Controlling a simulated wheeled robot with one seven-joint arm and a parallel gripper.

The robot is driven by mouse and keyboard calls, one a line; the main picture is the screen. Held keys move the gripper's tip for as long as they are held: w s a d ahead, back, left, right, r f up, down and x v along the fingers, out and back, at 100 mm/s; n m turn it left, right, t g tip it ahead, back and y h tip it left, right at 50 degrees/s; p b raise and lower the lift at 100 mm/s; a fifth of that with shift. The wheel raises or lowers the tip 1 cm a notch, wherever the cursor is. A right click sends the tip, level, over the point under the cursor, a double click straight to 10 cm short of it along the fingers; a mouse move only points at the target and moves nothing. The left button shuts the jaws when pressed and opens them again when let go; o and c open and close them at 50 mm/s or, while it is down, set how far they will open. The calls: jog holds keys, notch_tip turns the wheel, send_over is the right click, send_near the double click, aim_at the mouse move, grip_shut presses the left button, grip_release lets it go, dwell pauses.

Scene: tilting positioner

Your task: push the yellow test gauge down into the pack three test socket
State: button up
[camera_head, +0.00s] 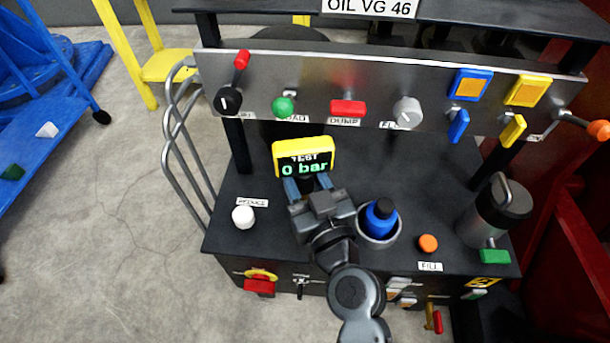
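The yellow test gauge (304,142) is upright over the left middle of the black bench top, its dark face reading "TEST 0 bar". My gripper (307,185) is at its lower end, with its two blue-grey fingers on either side of the dark stem under the head. The fingers appear closed on that stem. The lower end of the gauge is hidden by my gripper, so I cannot tell whether it touches a socket. I cannot make out the pack three test socket; it may be behind my gripper or the gauge.
A blue bottle (380,220) stands in a metal cup just right of my gripper. A white knob (243,217), an orange knob (428,243) and a metal canister (496,211) are on the bench top (420,165). A panel (385,90) with knobs and switches spans the back.

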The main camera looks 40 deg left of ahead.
aim_at(304, 196)
jog(key=shift+f+b, duration=2.9)
jog(key=shift+b, duration=0.4)
jog(key=shift+b, duration=0.7)
jog(key=shift+f+b, duration=2.5)
jog(key=shift+b, duration=0.35)
jog(key=o, duration=1.4)
jog(key=shift+d+f, duration=0.1)
jog(key=shift+v, duration=3.85)
